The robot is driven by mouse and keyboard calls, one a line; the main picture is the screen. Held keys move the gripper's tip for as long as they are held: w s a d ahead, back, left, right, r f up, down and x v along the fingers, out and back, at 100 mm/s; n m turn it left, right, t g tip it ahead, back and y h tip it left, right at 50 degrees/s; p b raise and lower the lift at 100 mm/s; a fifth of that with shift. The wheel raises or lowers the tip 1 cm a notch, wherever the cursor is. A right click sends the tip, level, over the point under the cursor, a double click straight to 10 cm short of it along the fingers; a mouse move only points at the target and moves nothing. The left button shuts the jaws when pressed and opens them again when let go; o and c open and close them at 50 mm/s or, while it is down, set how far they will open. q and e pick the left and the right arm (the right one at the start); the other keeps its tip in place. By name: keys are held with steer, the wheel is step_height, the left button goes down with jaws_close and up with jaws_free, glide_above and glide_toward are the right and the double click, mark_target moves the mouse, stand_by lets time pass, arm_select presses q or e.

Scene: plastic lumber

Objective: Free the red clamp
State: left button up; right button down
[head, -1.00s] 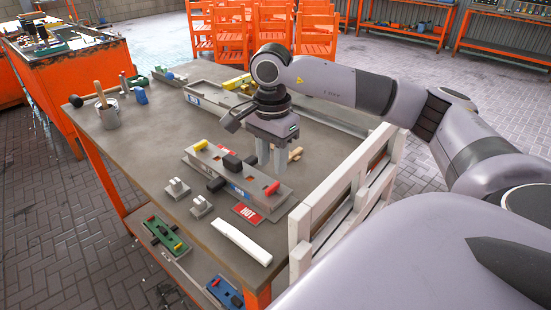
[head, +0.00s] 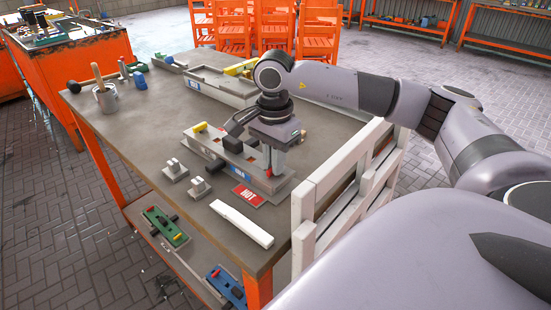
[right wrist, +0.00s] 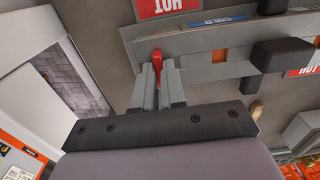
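The red clamp (head: 269,174) is at the right end of the grey fixture (head: 277,186) on the workbench. In the head view only a little of it shows beneath my right gripper (head: 272,168). In the right wrist view the red clamp's handle (right wrist: 157,59) stands between the tips of my right gripper (right wrist: 158,76), which are close together on both its sides. The gripper looks shut on it. The clamp's lower part is hidden. My left gripper is not in view.
A yellow clamp (head: 200,127) sits at the fixture's left end. A blue COLD label (head: 238,170) and red HOT plate (head: 248,195) are near. A white bar (head: 242,222) lies in front; a white slatted frame (head: 345,185) stands at right. A black block (right wrist: 283,54) sticks out from the fixture.

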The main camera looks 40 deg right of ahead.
steer(key=shift+n+b, duration=0.35)
steer(key=shift+n, duration=2.05)
steer(key=n, duration=0.4)
steer(key=shift+b, duration=0.3)
steer(key=shift+n, duration=0.4)
steer(key=n, duration=0.3)
steer(key=shift+n+b, duration=0.3)
steer(key=shift+b, duration=0.05)
steer(key=shift+n, duration=0.6)
